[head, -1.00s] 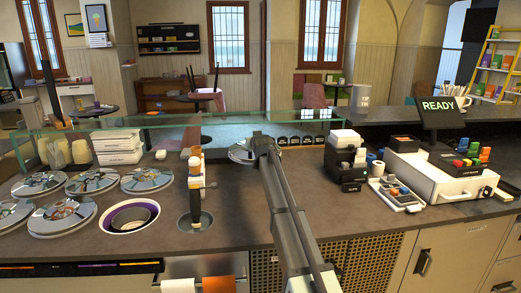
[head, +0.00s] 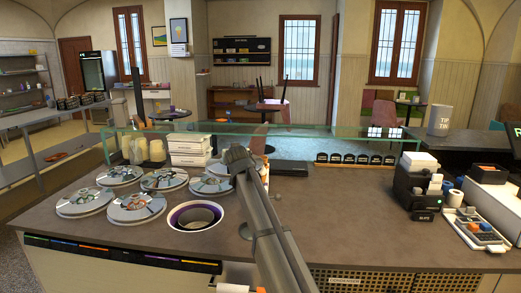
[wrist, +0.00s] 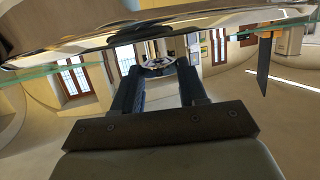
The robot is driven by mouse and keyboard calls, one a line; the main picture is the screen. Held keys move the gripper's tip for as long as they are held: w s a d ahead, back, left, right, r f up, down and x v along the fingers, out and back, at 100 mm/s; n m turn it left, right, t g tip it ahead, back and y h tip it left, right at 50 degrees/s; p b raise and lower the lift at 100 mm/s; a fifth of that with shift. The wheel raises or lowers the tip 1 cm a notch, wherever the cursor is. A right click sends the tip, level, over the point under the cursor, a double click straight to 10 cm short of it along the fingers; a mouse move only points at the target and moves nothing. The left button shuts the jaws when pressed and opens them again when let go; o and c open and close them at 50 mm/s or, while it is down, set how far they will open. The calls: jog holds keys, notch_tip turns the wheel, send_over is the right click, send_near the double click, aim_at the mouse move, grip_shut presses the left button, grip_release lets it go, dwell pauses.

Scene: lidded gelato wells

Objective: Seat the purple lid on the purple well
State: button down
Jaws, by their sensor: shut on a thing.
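The purple well (head: 172,217) stands open on the counter, a round tub with a purple inner rim and a dark inside. My gripper (head: 238,158) is up behind and right of it in the head view. The lid's colour mark is not readable. The lid is apart from the well.
Several lidded wells (head: 137,208) stand left of and behind the purple well. A glass guard (head: 310,137) runs along the counter's back. White boxes (head: 188,148) stand behind the lids. The counter right of my arm (head: 350,205) is mostly clear.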

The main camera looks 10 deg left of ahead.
jog(key=s+a+f+y, duration=0.1)
jog(key=s+a+f, duration=0.1)
jog(key=s+a, duration=0.4)
jog(key=s+a+f+n+y, duration=0.1)
jog(key=s+a+f, duration=0.2)
jog(key=s+a, duration=0.3)
jog(key=shift+a+f+n+g, duration=0.3)
jog(key=shift+a+g, duration=0.1)
jog(key=shift+a, duration=0.3)
notch_tip(320, 180, down, 8)
jog(key=shift+r, duration=0.2)
jog(key=shift+f, duration=1.1)
dwell(1.0)
jog(key=c, duration=0.9)
grip_release()
jog(key=o, duration=0.5)
jog(key=shift+d+f, duration=0.1)
jog(key=shift+f, duration=0.05)
jog(key=shift+s, duration=0.1)
